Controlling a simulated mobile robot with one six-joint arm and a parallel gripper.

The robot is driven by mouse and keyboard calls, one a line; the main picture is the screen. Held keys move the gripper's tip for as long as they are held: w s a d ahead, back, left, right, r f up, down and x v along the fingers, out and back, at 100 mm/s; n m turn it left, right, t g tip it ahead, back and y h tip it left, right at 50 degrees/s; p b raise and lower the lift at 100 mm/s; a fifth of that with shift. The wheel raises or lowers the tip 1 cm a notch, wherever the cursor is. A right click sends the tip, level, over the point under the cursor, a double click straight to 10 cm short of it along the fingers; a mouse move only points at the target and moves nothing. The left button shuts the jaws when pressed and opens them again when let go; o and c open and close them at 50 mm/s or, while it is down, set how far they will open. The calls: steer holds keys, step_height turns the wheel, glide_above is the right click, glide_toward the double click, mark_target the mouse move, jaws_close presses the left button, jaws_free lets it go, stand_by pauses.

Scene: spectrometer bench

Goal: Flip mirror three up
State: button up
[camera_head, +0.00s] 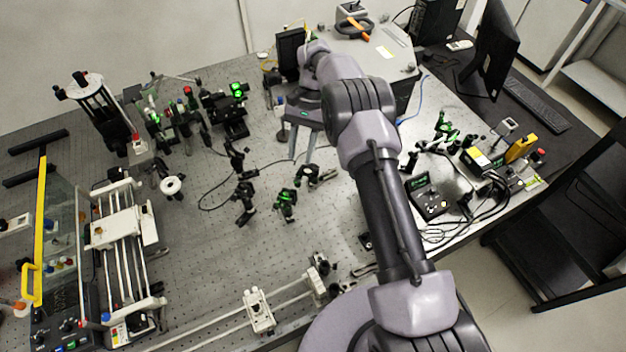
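My gripper (303,146) hangs over the optical bench (335,215), pointing down, its two fingers apart with nothing visible between them. Several small black optic mounts stand below and left of it. One mount (318,176) is just below the fingers, apart from them in the picture. Another with green glints (286,202) stands lower. Two more are further left, a lower one (243,200) and an upper one (236,157). I cannot tell which is mirror three, nor whether any mirror is up or down; no labels are readable.
A black stage with green light (230,112) stands upper left of the mounts. A white railed device (118,230) fills the left side. A black control box (429,198) with cables sits right of my arm. Bare bench lies around the mounts. My arm hides part of the bench.

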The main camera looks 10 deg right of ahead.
steer(key=s+d+r+b, duration=0.1)
steer(key=s+d+r, duration=0.1)
steer(key=s, duration=1.4)
steer(key=shift+d, duration=0.3)
steer(key=shift+w, duration=0.1)
steer(key=s+d+r+t+b, duration=0.2)
steer(key=s+r+t+b, duration=0.35)
steer(key=b, duration=0.85)
steer(key=s+f+n+t+b, duration=0.1)
steer(key=s+f+t+b, duration=0.2)
steer(key=s+t+b, duration=0.3)
steer(key=s+b, duration=0.2)
steer(key=shift+s+d+f+h+b, duration=0.35)
steer(key=shift+s+f+h+b, duration=0.05)
